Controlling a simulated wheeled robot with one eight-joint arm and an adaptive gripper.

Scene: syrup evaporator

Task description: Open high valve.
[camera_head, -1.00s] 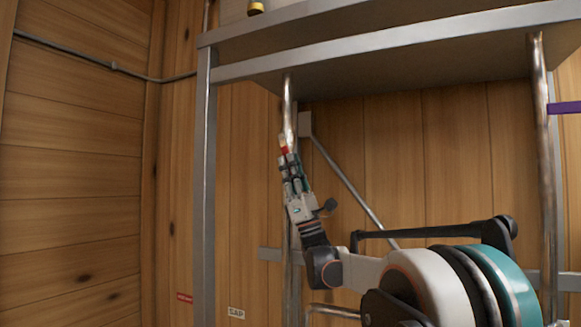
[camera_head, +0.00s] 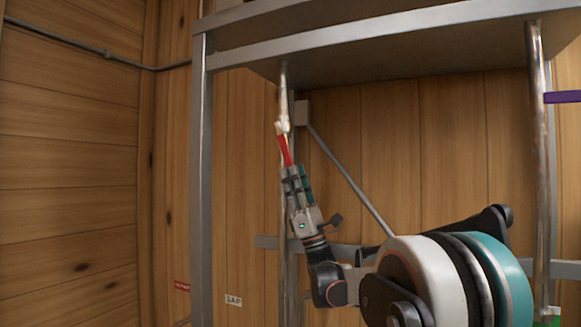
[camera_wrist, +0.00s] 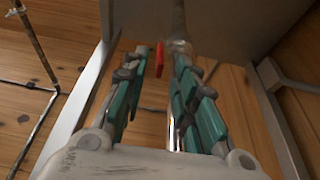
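The high valve has a red lever (camera_head: 285,150) that hangs down at a slant below a pale fitting (camera_head: 283,124) on a vertical metal pipe (camera_head: 283,85), under the shelf. The lever also shows in the wrist view (camera_wrist: 159,60), between and beyond my fingertips. My gripper (camera_head: 296,172) points up, with its tips just below the lever's lower end in the head view. In the wrist view my gripper (camera_wrist: 162,68) is open, its teal-padded fingers apart on either side of the gap. I cannot tell whether a finger touches the lever.
A metal frame with a left post (camera_head: 201,170) and a shelf (camera_head: 390,65) surrounds the pipe. A diagonal brace (camera_head: 350,182) runs behind it. Another vertical pipe (camera_head: 539,150) stands at the right.

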